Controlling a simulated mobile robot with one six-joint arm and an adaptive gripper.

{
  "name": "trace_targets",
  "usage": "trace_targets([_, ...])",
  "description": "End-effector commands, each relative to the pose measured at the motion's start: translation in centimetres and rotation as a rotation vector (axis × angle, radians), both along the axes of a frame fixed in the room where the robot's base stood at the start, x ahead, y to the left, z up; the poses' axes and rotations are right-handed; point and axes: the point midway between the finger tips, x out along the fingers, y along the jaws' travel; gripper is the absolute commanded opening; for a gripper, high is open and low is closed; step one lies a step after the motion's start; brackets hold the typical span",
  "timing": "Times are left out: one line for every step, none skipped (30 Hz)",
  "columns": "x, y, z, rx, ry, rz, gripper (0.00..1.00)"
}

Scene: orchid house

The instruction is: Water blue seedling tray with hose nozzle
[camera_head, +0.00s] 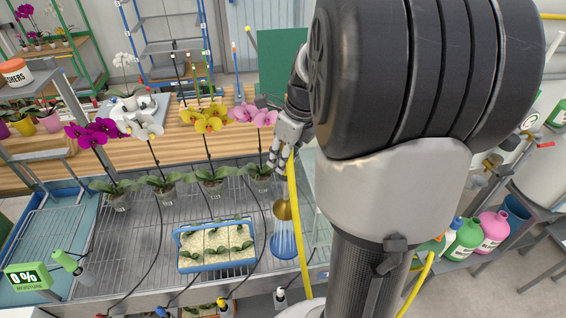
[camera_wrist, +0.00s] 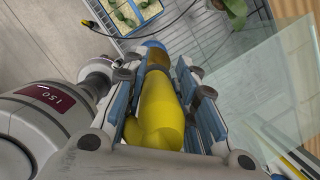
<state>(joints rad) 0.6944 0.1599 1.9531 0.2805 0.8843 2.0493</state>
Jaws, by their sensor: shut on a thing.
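The blue seedling tray (camera_head: 217,268) sits on the wire-grid bench, with several green seedlings in pale substrate. Its corner shows at the top of the wrist view (camera_wrist: 128,34). My gripper (camera_head: 281,155) is shut on the yellow hose nozzle (camera_wrist: 160,105), above the bench and to the right of the tray. The nozzle's brass head (camera_head: 283,209) points down. A blue streaked cone like water spray (camera_head: 283,242) spreads below it, beside the tray's right end and apart from it. The gripper's blue-padded fingers (camera_wrist: 165,85) flank the nozzle.
A yellow hose (camera_head: 294,205) hangs past the gripper. Potted orchids (camera_head: 210,172) stand behind the tray. A green sensor display (camera_head: 27,277) reads 0 %. Black cables cross the grid bench (camera_head: 150,225). A clear panel (camera_wrist: 280,100) stands right of the gripper. Bottles (camera_head: 465,238) stand far right.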

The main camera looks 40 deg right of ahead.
Motion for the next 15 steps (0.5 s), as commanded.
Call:
trace_targets([0.0, 0.0, 0.6, -0.001, -0.001, 0.0, 0.0])
trace_targets([0.0, 0.0, 0.8, -0.001, -0.001, 0.0, 0.0])
trace_targets([0.0, 0.0, 1.0, -0.001, -0.001, 0.0, 0.0])
trace_targets([0.0, 0.0, 1.2, -0.001, -0.001, 0.0, 0.0])
trace_targets([0.0, 0.0, 1.3, -0.001, -0.001, 0.0, 0.0])
trace_targets([0.0, 0.0, 1.6, -0.001, -0.001, 0.0, 0.0])
trace_targets([0.0, 0.0, 1.7, -0.001, -0.001, 0.0, 0.0])
trace_targets([0.0, 0.0, 1.9, -0.001, -0.001, 0.0, 0.0])
trace_targets([0.0, 0.0, 2.1, -0.001, -0.001, 0.0, 0.0])
trace_targets([0.0, 0.0, 2.2, -0.001, -0.001, 0.0, 0.0])
trace_targets([0.0, 0.0, 2.4, -0.001, -0.001, 0.0, 0.0])
trace_targets([0.0, 0.0, 2.6, -0.001, -0.001, 0.0, 0.0])
trace_targets([0.0, 0.0, 2.7, -0.001, -0.001, 0.0, 0.0])
trace_targets([0.0, 0.0, 2.8, -0.001, -0.001, 0.0, 0.0])
trace_targets([0.0, 0.0, 2.9, -0.001, -0.001, 0.0, 0.0])
